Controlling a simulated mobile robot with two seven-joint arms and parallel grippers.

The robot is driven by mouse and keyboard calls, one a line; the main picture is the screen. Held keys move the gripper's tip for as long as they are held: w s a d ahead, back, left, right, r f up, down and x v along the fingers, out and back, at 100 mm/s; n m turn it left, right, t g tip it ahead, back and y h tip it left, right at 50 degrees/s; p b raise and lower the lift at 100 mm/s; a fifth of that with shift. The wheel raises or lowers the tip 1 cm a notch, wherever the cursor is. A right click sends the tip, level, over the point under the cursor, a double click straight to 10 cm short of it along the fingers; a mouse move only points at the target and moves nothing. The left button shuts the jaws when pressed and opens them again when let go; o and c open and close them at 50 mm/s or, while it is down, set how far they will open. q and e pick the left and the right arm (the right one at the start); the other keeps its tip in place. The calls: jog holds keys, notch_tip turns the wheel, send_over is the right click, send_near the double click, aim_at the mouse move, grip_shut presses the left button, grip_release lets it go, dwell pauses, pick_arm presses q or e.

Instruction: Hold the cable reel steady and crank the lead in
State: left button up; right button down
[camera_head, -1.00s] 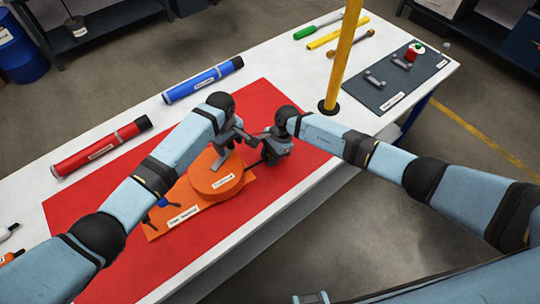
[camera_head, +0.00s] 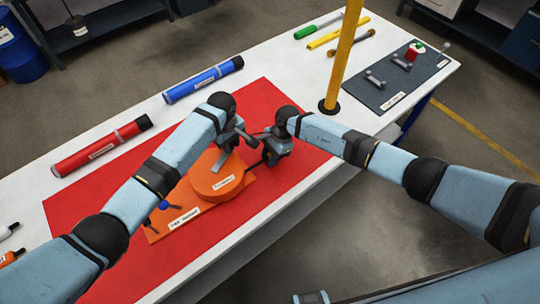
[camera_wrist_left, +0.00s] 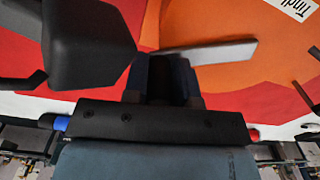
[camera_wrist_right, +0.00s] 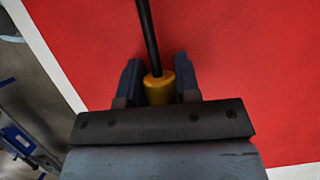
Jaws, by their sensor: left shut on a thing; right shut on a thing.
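The cable reel is a round orange drum (camera_head: 215,183) with a labelled edge on a flat orange base (camera_head: 205,212), lying on a red mat. A grey flat bar (camera_head: 222,160) runs over the drum's top; it also shows in the left wrist view (camera_wrist_left: 215,53). My left gripper (camera_head: 240,138) is at the bar's end above the drum, shut on a part its own fingers mostly hide. My right gripper (camera_head: 266,150) is just right of the drum, shut on a yellow knob (camera_wrist_right: 159,90) at the end of a black rod (camera_wrist_right: 148,35). The lead cannot be made out.
A red tube (camera_head: 100,148) and a blue tube (camera_head: 203,80) lie behind the mat (camera_head: 92,193). A yellow post (camera_head: 343,60) rises right of my grippers. A grey panel (camera_head: 385,95) with small fittings lies at the far right. The white table front is narrow.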

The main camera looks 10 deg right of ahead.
pick_arm(q)
jog(key=shift+s+d+f+m, duration=0.25)
jog(key=shift+s+f+m, duration=0.1)
jog(key=shift+s+m, duration=0.25)
